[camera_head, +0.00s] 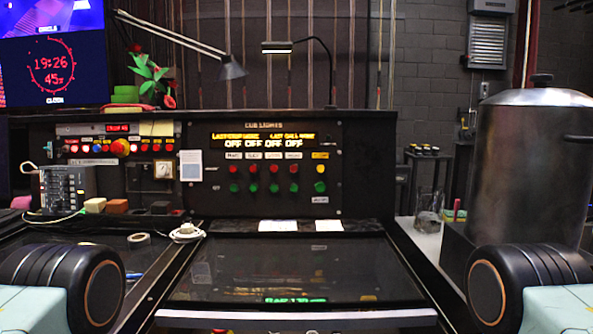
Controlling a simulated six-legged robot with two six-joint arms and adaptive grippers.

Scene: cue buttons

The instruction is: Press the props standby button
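The cue lights panel (263,205) stands upright at the back of the desk, in the middle of the head view. Its amber display (263,139) shows a row of "OFF" words. Small white labels (253,155) sit above the button columns, too small to read, so I cannot tell which column is props. Below them are a row of red buttons (273,169) and a row of green buttons (273,188). A yellow button (320,169) tops the right column. Neither gripper shows; only my black and pale green arm parts appear at the lower corners, apart from the panel.
A dark glossy desk surface (290,262) lies before the panel, with two white papers (278,226) behind it. A second button panel (117,149) and a desk lamp (232,68) are left. A large metal urn (530,150) and glass jug (429,208) stand right.

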